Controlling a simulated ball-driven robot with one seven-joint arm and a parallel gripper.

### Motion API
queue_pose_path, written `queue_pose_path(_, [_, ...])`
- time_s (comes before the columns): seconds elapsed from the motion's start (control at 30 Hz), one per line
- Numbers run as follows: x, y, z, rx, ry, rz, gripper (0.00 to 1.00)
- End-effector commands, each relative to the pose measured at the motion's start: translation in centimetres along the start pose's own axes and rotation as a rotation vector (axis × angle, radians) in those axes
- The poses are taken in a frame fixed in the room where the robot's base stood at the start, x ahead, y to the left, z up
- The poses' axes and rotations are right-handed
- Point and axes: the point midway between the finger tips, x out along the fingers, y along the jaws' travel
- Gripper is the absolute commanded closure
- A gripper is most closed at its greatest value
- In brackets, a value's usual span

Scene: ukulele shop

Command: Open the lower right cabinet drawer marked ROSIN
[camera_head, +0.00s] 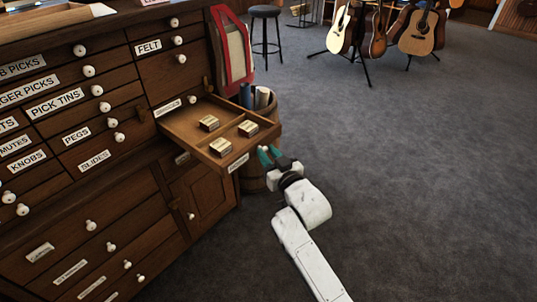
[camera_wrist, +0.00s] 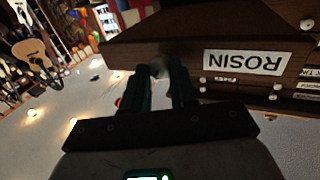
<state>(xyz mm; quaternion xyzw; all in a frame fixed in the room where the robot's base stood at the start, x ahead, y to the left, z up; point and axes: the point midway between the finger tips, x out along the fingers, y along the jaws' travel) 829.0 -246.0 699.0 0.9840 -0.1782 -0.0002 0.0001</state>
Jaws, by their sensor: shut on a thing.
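The ROSIN drawer (camera_head: 185,122) stands pulled well out of the right side of the dark wooden cabinet in the head view. Three small tan boxes (camera_head: 220,147) lie apart inside it. Its front label (camera_head: 238,163) is small here, but the wrist view shows the ROSIN label (camera_wrist: 245,62) upside down on the drawer front (camera_wrist: 180,52). My gripper (camera_head: 268,156) is at the drawer's front face, shut on its knob. In the wrist view, my gripper (camera_wrist: 161,82) has its dark fingers on either side of the pale knob (camera_wrist: 158,69), which is mostly hidden.
Below the drawer is a cabinet door (camera_head: 205,195) with a small knob. A basket (camera_head: 262,110) with rolls stands just behind the drawer. A stool (camera_head: 265,30) and guitars on stands (camera_head: 372,40) are farther back. The grey carpet (camera_head: 430,190) to the right is clear.

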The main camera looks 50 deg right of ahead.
Motion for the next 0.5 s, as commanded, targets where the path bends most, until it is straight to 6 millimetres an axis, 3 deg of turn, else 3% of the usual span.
queue_pose_path(0.37, [0.01,0.17,-0.03,0.0,0.001,0.003,1.0])
queue_pose_path(0.4, [0.01,0.17,-0.02,0.0,0.001,0.003,0.69])
queue_pose_path(0.5, [0.01,0.13,-0.03,0.0,0.001,0.002,0.6])
